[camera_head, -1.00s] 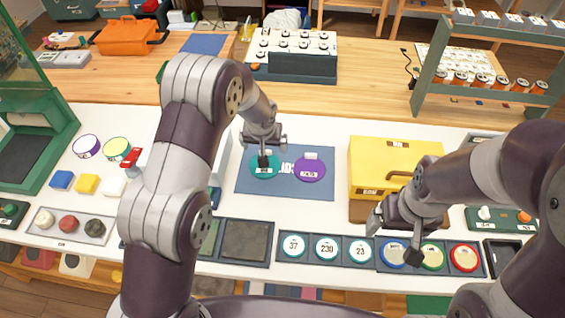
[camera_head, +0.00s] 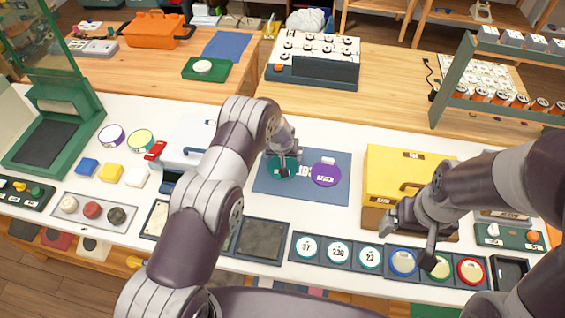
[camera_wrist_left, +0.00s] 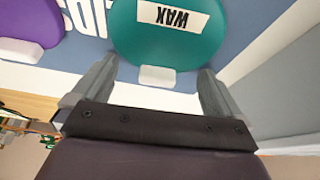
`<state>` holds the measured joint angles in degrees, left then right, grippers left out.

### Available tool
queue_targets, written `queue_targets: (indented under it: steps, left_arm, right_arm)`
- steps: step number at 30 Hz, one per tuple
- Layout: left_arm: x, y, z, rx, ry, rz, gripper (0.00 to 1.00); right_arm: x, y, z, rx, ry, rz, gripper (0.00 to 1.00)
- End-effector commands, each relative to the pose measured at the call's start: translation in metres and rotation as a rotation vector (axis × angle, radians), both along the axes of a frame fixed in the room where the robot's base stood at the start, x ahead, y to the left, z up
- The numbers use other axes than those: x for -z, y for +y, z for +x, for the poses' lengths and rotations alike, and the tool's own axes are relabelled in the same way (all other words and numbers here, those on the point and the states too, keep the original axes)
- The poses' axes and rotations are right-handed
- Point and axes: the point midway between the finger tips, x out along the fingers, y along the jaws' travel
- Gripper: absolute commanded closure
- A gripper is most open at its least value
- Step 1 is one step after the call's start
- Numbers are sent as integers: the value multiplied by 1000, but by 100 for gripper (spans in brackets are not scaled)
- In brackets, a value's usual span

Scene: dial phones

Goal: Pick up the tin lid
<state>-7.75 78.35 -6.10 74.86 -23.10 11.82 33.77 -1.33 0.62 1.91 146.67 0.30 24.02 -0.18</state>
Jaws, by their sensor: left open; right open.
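Two round lids lie on a blue mat (camera_head: 262,190) on the white table. One is teal (camera_head: 276,172), and its label reads WAX in the left wrist view (camera_wrist_left: 165,45). The other is purple (camera_head: 326,176), also partly in the left wrist view (camera_wrist_left: 30,22). I cannot tell for sure which one the task calls the tin lid. My left gripper (camera_head: 286,160) is open just above the teal lid; its fingers (camera_wrist_left: 155,88) stand either side of the lid's small white tab (camera_wrist_left: 158,77). My right gripper (camera_head: 410,242) is open and empty above the row of discs at right.
A yellow box (camera_head: 405,165) stands right of the mat. Trays of numbered discs (camera_head: 338,252) and coloured-rimmed discs (camera_head: 471,270) line the front edge. A grey box with a red part (camera_head: 190,140) is left of the left arm. Round tins (camera_head: 140,140) stand farther left.

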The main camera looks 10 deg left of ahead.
Motion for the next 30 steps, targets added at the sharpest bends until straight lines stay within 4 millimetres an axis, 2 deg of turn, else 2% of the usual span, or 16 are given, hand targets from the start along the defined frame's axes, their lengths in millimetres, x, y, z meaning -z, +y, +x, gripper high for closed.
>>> queue_targets:
  steps: [4,5,6,12,23,26,30]
  left_arm:
    - [0,0,0,0,-1,-1,0]
    - [0,0,0,0,-1,-1,6]
    - [0,0,0,0,-1,-1,20]
    - [0,0,0,0,-1,-1,83]
    - [-3,0,0,-1,-1,-1,84]
    - [-12,0,1,0,-3,-2,84]
    - [-38,0,1,-1,-6,-2,84]
  right_arm:
    - [1,0,0,0,0,0,4]
    - [1,0,0,0,0,0,4]
    - [1,0,0,0,0,0,4]
    - [1,0,0,0,0,0,4]
    - [3,0,0,0,0,0,4]
    - [7,0,0,0,0,0,4]
    - [18,0,0,0,0,0,4]
